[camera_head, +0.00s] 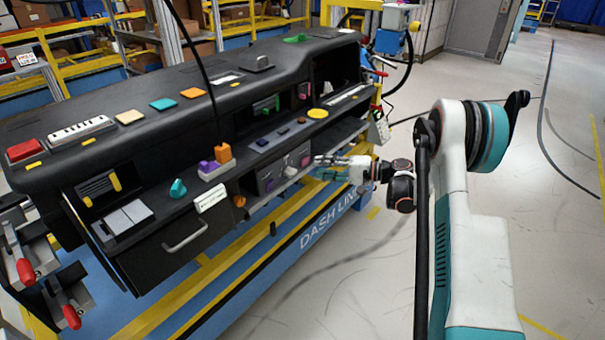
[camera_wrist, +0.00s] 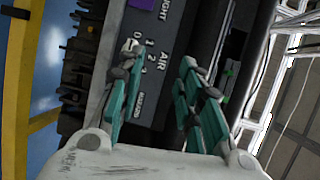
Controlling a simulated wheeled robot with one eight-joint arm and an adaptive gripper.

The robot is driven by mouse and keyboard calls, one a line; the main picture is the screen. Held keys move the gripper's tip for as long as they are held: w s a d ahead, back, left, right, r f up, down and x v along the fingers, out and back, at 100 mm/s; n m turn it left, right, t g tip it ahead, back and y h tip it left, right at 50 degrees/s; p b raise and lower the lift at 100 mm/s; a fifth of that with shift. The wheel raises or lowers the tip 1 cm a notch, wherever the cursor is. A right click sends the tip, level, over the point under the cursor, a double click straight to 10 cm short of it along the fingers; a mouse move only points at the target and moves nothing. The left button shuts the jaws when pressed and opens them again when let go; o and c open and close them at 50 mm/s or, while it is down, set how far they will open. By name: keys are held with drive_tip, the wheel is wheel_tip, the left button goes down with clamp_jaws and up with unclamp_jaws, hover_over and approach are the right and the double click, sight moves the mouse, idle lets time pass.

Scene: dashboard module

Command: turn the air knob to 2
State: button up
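The air knob (camera_wrist: 130,45) is a small pale knob on the dark panel in the wrist view. The digits 0 to 3 and the label AIR (camera_wrist: 163,60) are printed beside it. In the head view the pale knob (camera_head: 292,160) is on the front of the control module. My gripper (camera_wrist: 158,68) is open and empty, its teal fingers apart in front of the panel. The left finger's tip is close to the knob and overlaps its lower part; I cannot tell if they touch. The knob's pointing direction is unclear. In the head view my gripper (camera_head: 320,167) is just right of the module.
The black dashboard (camera_head: 130,70) holds several coloured controls. A blue line base (camera_head: 310,230) runs below; the floor at right is open.

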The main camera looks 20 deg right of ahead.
drive_tip(key=t+y, duration=0.1)
approach(295, 174)
drive_tip(key=b+x, duration=0.4)
drive_tip(key=x, duration=0.4)
drive_tip(key=shift+w+a+r, duration=0.1)
drive_tip(key=shift+w+a, duration=0.05)
drive_tip(key=shift+a, duration=0.2)
clamp_jaws()
